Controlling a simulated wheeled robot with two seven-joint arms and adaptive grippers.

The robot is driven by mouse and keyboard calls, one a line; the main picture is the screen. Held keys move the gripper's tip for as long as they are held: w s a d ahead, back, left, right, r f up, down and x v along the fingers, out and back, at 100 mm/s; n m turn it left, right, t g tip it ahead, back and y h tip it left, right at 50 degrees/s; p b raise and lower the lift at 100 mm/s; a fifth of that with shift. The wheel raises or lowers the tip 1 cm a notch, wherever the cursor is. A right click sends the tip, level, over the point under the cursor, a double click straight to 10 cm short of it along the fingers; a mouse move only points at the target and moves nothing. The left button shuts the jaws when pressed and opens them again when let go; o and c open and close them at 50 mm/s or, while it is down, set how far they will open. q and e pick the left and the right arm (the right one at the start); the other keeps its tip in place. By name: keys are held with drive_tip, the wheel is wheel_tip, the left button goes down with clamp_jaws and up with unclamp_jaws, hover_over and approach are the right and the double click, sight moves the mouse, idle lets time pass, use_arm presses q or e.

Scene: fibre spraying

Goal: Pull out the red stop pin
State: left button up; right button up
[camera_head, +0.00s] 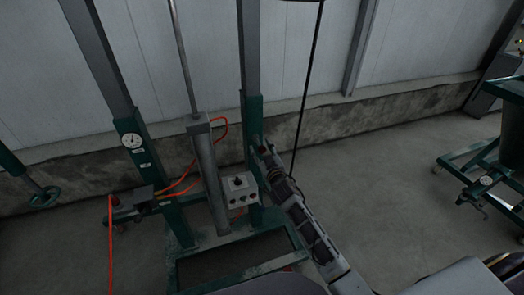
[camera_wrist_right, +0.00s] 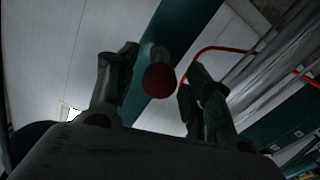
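The red stop pin (camera_wrist_right: 159,80) shows its round dark-red head in the right wrist view, against a green post (camera_wrist_right: 172,42). My right gripper (camera_wrist_right: 162,62) is open, with one finger on each side of the pin head and gaps on both sides. I cannot tell how deep the head sits between the fingers. In the head view my right arm reaches up from the lower right, and its gripper (camera_head: 264,149) is at the right green post (camera_head: 253,120). The pin is hard to make out there. My left gripper is not in view.
A grey cylinder (camera_head: 209,180) with orange hoses stands left of the right post. A control box (camera_head: 240,190) sits low beside my right arm. A black cable (camera_head: 306,90) hangs behind the arm. Another green frame (camera_head: 475,165) stands at the right, with open floor between.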

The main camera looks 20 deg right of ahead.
drive_tip(key=shift+w, duration=0.1)
drive_tip(key=s, duration=1.2)
drive_tip(key=shift+d, duration=0.2)
idle(0.6)
idle(0.5)
drive_tip(key=s+d+f+g, duration=0.1)
drive_tip(key=s+f+g, duration=0.25)
drive_tip(key=f, duration=1.05)
drive_tip(key=s+f+g, duration=0.2)
drive_tip(key=s+f, duration=0.3)
drive_tip(key=f, duration=0.9)
drive_tip(key=s+d+f+g, duration=0.1)
drive_tip(key=s+f+g, duration=0.25)
drive_tip(key=f, duration=0.95)
drive_tip(key=s+d+f+g, duration=0.2)
drive_tip(key=s+f, duration=0.5)
drive_tip(key=s, duration=0.4)
drive_tip(key=s+d+f+g+h, duration=0.1)
drive_tip(key=s+d+f+g, duration=0.2)
drive_tip(key=s+f, duration=0.5)
drive_tip(key=s+d+f+g, duration=0.2)
drive_tip(key=s+d+f, duration=0.2)
drive_tip(key=s, duration=1.2)
wheel_tip(320, 180, down, 3)
drive_tip(key=shift+f+m+g, duration=0.15)
drive_tip(key=shift+m+g, duration=0.15)
drive_tip(key=shift+m, duration=0.1)
